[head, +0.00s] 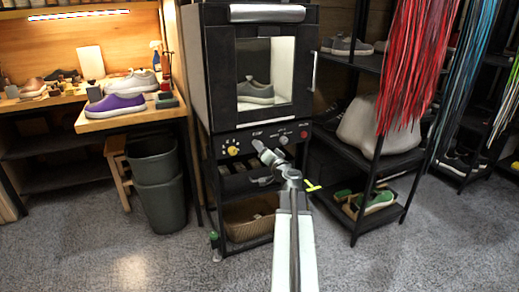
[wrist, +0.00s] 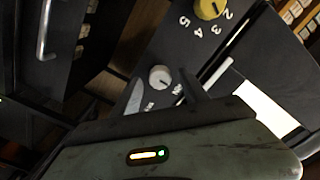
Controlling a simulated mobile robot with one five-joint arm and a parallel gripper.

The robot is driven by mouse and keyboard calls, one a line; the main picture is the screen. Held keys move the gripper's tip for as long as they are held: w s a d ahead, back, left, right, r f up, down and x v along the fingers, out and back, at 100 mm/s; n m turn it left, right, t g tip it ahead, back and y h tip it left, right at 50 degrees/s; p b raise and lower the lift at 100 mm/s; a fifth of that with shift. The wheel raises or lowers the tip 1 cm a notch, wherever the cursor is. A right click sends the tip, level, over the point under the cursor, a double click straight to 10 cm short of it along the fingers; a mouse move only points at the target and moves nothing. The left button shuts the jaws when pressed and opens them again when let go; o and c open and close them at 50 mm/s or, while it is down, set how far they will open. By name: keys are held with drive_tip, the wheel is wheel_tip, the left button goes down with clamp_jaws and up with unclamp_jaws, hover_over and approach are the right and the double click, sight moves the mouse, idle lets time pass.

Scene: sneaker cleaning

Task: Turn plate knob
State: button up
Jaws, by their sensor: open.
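The black cabinet's control panel (head: 265,140) carries a yellow knob (head: 233,150) at its left and small grey knobs (head: 283,140) at its right. I cannot read which one is labelled for the plate. My gripper (head: 260,163) is open in front of the panel, at its lower middle. In the wrist view a round pale grey knob (wrist: 160,77) shows between the two fingertips (wrist: 163,88); I cannot tell whether they are around it or short of it. The yellow knob with a number scale (wrist: 208,9) is beyond the fingers there, at the top.
The cabinet's glass window (head: 265,75) shows a grey shoe inside. A basket (head: 250,220) sits on the shelf below. A shoe rack (head: 375,160) stands close at right. The floor in front is clear.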

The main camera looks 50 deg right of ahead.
drive_tip(key=shift+w+d, duration=0.3)
drive_tip(key=shift+w, duration=0.35)
